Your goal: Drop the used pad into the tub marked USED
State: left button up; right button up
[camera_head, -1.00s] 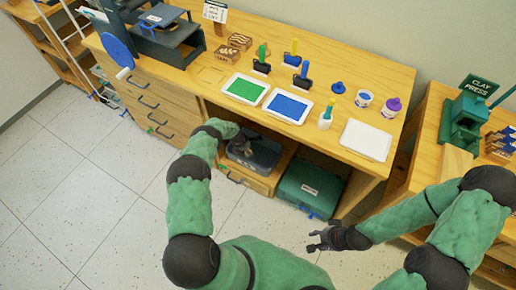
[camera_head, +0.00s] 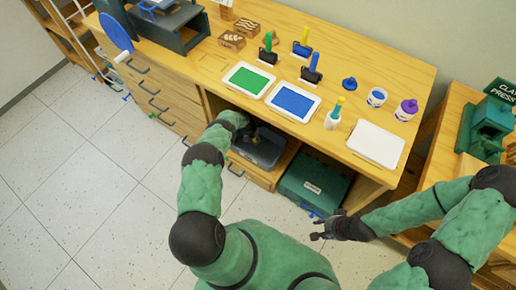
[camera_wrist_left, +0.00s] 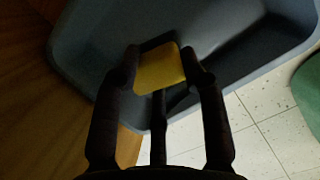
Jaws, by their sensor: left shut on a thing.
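My left gripper (camera_wrist_left: 160,75) is shut on a small yellow pad (camera_wrist_left: 160,68) in the left wrist view. It holds the pad over a grey tub (camera_wrist_left: 225,30), whose inside fills the upper part of that view. In the head view the tub (camera_head: 268,153) sits in the low space under the desk, and my left gripper (camera_head: 250,133) reaches in over it; the pad is not clear there. No marking on the tub is readable. My right gripper (camera_head: 317,229) is empty, its fingers apart, in front of the desk.
A green box (camera_head: 314,187) with a white label stands right of the tub under the desk. The desk top (camera_head: 225,68) above carries a green pad tray (camera_head: 248,79), a blue pad tray (camera_head: 293,101), stamps and a white sheet (camera_head: 376,144). Drawers (camera_head: 150,95) stand left.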

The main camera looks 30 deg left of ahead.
pick_arm(q)
notch_tip(320, 180, down, 2)
jog(key=shift+b, duration=0.5)
jog(key=o, duration=1.3)
jog(key=shift+r, duration=0.1)
jog(key=shift+v, duration=2.45)
jog(key=s+a, duration=0.1)
jog(key=s, duration=0.2)
jog(key=s+a, duration=0.1)
jog(key=s, duration=0.3)
jog(key=s+a, duration=0.2)
jog(key=s, duration=0.2)
jog(key=shift+s, duration=0.15)
